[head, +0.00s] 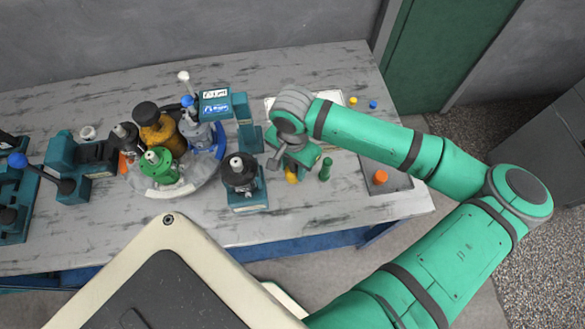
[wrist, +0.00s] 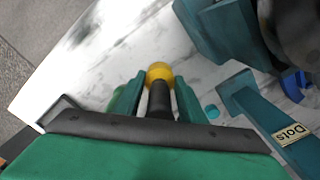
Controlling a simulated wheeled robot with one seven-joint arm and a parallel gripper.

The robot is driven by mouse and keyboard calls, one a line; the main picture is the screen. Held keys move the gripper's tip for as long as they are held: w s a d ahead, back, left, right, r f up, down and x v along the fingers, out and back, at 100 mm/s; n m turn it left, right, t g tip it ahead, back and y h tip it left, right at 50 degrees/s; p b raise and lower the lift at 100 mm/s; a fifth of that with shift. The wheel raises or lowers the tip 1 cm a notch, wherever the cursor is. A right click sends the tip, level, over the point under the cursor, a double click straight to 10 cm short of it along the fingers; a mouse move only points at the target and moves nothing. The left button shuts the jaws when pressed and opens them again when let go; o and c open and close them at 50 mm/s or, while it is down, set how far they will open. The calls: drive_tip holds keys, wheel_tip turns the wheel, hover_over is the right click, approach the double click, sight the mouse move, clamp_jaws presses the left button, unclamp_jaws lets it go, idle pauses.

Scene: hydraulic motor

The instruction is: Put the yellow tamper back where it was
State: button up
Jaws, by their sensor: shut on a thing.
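The yellow tamper shows in the wrist view as a yellow round end (wrist: 159,72) on a black shaft (wrist: 160,100). My gripper (wrist: 159,94) has a finger on each side of the shaft and is shut on it. In the head view my gripper (head: 294,163) is low over the right part of the table, and the yellow end of the tamper (head: 291,175) shows just below it. Most of the tamper is hidden there by my gripper. I cannot tell whether its lower end touches the table.
A green tamper-like piece (head: 326,168) stands close on the right. Beyond it is a grey tray (head: 398,183) with an orange piece (head: 380,177). A black-topped holder on a teal base (head: 247,203) stands left. A round tray (head: 150,190) of bottles lies further left.

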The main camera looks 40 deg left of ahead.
drive_tip(key=shift+f, duration=0.75)
drive_tip(key=shift+f, duration=0.2)
drive_tip(key=o, duration=1.2)
drive_tip(key=shift+o, duration=0.2)
wheel_tip(320, 180, up, 12)
drive_tip(key=shift+r, duration=0.2)
drive_tip(key=shift+w, duration=0.1)
drive_tip(key=shift+a, duration=0.1)
